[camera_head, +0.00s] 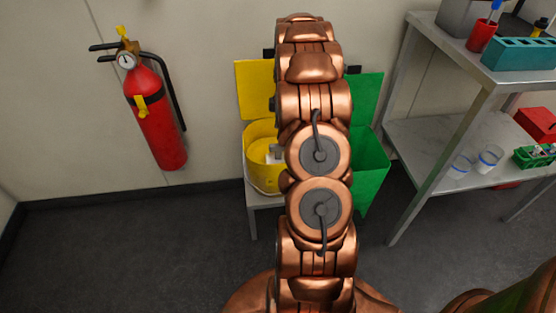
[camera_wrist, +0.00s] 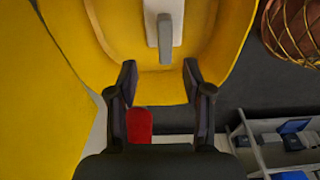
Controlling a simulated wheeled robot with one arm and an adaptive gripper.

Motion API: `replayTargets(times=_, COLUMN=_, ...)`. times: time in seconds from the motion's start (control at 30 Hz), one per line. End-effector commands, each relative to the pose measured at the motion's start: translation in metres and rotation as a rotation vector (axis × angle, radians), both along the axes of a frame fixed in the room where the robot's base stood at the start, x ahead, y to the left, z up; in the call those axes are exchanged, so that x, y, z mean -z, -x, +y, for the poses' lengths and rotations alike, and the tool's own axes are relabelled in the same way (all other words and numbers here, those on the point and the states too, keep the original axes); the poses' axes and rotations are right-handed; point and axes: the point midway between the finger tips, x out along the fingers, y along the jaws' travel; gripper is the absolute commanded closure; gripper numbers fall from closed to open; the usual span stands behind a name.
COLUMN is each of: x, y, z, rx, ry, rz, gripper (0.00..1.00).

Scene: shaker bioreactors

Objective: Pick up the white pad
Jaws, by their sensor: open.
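A white pad (camera_wrist: 175,22) with a grey bar-like part shows at the top of the wrist view, inside a yellow bin (camera_wrist: 215,20). In the head view, a white piece (camera_head: 275,153) shows inside the yellow bin (camera_head: 262,180), partly covered by my arm. My gripper (camera_wrist: 160,76) is open, with its two fingers apart and nothing held between them. The fingertips overlap the bin's near rim in the wrist view, below the pad and apart from it. The head view hides my gripper behind my arm.
A green bin (camera_head: 370,165) stands right of the yellow one. A metal shelf (camera_head: 440,140) with labware stands at right. A fire extinguisher (camera_head: 155,120) hangs on the left wall. A red object (camera_wrist: 139,126) shows below the fingers. Floor at left is clear.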

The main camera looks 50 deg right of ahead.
Motion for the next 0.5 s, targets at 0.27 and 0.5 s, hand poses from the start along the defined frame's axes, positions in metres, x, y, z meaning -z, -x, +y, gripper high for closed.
replayTargets(times=0.27, x=0.026, y=0.000, z=0.002, rx=-0.001, ry=-0.003, rz=0.002, gripper=0.50)
replayTargets(times=0.5, x=0.046, y=0.003, z=0.006, rx=-0.001, ry=-0.003, rz=0.004, gripper=0.50)
